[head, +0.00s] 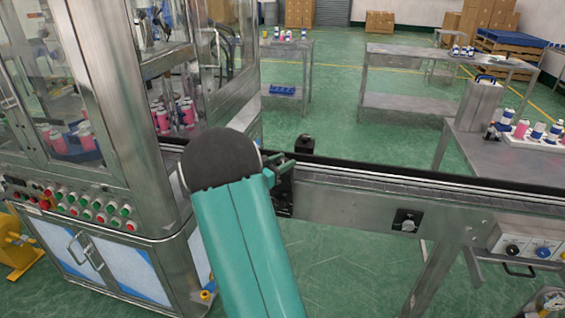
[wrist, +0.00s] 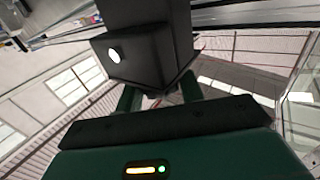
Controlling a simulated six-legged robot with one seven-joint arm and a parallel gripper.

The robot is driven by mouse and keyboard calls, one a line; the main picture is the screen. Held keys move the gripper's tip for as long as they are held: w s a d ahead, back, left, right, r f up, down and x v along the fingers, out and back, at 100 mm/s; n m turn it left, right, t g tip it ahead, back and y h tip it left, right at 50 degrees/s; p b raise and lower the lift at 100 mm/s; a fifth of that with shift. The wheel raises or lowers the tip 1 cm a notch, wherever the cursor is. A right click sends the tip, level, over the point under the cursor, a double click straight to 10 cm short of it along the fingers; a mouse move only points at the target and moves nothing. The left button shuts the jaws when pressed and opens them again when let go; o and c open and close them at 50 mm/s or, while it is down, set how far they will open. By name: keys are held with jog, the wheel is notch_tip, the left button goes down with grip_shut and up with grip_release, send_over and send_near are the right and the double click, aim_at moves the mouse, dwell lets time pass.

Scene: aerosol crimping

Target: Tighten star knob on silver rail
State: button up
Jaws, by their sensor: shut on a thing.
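The silver rail (head: 345,198) of the conveyor runs across the head view to the right. My gripper (head: 279,168) is at its left end, shut on a dark part there. In the wrist view a large black block (wrist: 150,45) with a white round spot fills the space in front of and above my gripper (wrist: 160,95), whose green fingers show on both sides below it. The gripped part is mostly hidden, and I cannot make out a star shape.
A glass-walled machine (head: 185,190) with coloured buttons stands close on the left. A small black block (head: 304,144) stands just behind the rail's left end. A control box (head: 535,245) hangs at the right. Metal tables with cans stand behind. Green floor is open in front.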

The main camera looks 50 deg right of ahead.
jog(key=shift+m+g+y, duration=0.65)
jog(key=shift+m+g, duration=0.45)
jog(key=shift+g, duration=0.5)
jog(key=shift+m+g+y, duration=0.65)
jog(key=shift+m+g, duration=0.45)
jog(key=shift+g, duration=0.5)
jog(key=o, duration=1)
jog(key=shift+c, duration=0.2)
jog(key=v, duration=0.7)
jog(key=shift+w+a, duration=0.15)
jog(key=shift+w, duration=0.05)
